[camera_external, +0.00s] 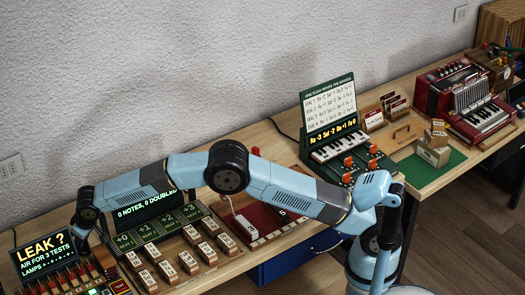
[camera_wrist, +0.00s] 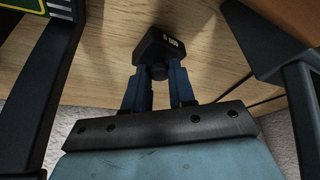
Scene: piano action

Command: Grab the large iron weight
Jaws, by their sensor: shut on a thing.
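The iron weight (camera_wrist: 163,46) is a dark block with pale markings and a round knob, seen in the upper middle of the wrist view. My gripper (camera_wrist: 158,74) has its two blue fingers shut on the weight at its knob. The light wooden table top shows around the weight; I cannot tell whether the weight touches it. In the external view my arm reaches to the far left of the table, and its end goes down behind the displays there. The gripper and the weight cannot be made out in that view.
A "LEAK ?" panel (camera_external: 42,252) and a green score display (camera_external: 143,207) stand close to my arm's end. Several numbered wooden blocks (camera_external: 190,262) are in front. In the wrist view, dark frames (camera_wrist: 45,85) flank my gripper on both sides.

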